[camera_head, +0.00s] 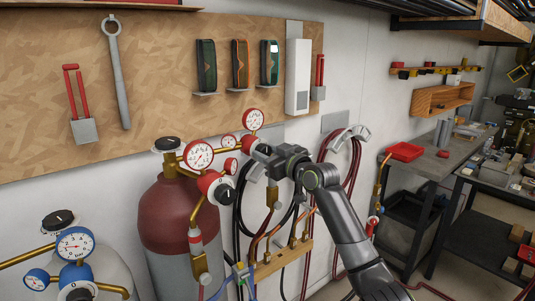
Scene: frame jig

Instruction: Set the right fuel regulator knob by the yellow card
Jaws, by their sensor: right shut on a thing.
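Two fuel regulators with red-rimmed gauges stand by the dark red cylinder (180,212). The left one has a large gauge (199,155) and a knob with a black grip (223,192). The right one has a large gauge (253,119) and a small gauge (229,141). My right gripper (268,160) reaches in from the right and is shut on the right regulator's knob (261,149). The gripper hides most of that knob, so its pointer and scale cannot be read. I cannot make out a yellow card. My left gripper is not in view.
A cylinder with blue-rimmed gauges (75,243) stands at the lower left. Hoses and a wooden rack (283,261) lie below my right gripper. A wooden tool board (160,60) hangs behind. A bench with a red tray (404,151) stands to the right.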

